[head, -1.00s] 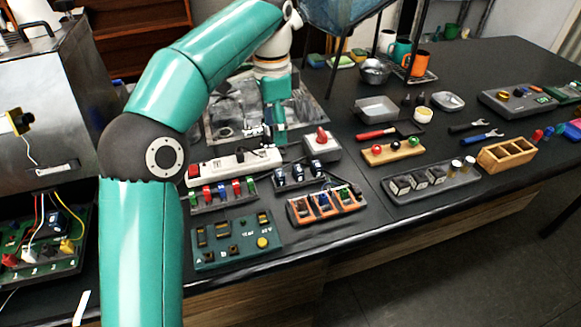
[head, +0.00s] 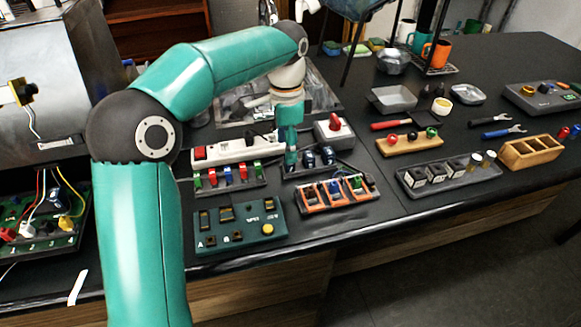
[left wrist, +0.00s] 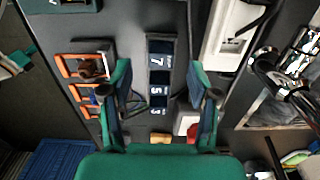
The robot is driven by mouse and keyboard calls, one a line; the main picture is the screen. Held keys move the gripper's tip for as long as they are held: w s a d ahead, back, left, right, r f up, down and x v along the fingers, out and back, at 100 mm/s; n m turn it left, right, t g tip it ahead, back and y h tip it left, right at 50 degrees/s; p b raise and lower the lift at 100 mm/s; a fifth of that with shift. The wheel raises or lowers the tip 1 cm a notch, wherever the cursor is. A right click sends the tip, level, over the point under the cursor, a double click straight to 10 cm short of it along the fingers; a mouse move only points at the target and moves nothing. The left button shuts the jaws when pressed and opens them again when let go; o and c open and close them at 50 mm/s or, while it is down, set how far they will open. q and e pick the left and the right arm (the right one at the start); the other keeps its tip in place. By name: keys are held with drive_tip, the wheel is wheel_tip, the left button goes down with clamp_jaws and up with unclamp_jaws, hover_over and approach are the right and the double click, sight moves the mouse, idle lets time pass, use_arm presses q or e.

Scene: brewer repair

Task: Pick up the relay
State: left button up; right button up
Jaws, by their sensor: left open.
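In the head view my left gripper (head: 290,160) points down over the tray of dark blue blocks (head: 318,156). It hides the left part of that tray. In the left wrist view the gripper's two green fingers (left wrist: 160,92) are open and apart, with nothing held. Several dark blocks with white digits, which look like relays, sit in a row between them: one marked 7 (left wrist: 160,55), one marked 5 (left wrist: 158,90), and one lower down (left wrist: 157,110). I cannot tell which is the task's relay, nor how high the fingertips are above the blocks.
A rack with orange slots (head: 338,196) stands in front, and a green panel (head: 240,226) is nearer the edge. A tray of coloured parts (head: 230,178) and a white power strip (head: 222,152) lie left. A box with a red knob (head: 333,130) stands behind right.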

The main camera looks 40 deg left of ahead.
use_arm(q)
drive_tip(key=f, duration=0.4)
drive_tip(key=shift+w+d+f, duration=0.1)
drive_tip(key=shift+w+f, duration=0.1)
drive_tip(key=shift+f, duration=0.2)
drive_tip(key=c, duration=1.1)
drive_tip(key=shift+c, duration=0.2)
drive_tip(key=shift+r, duration=0.2)
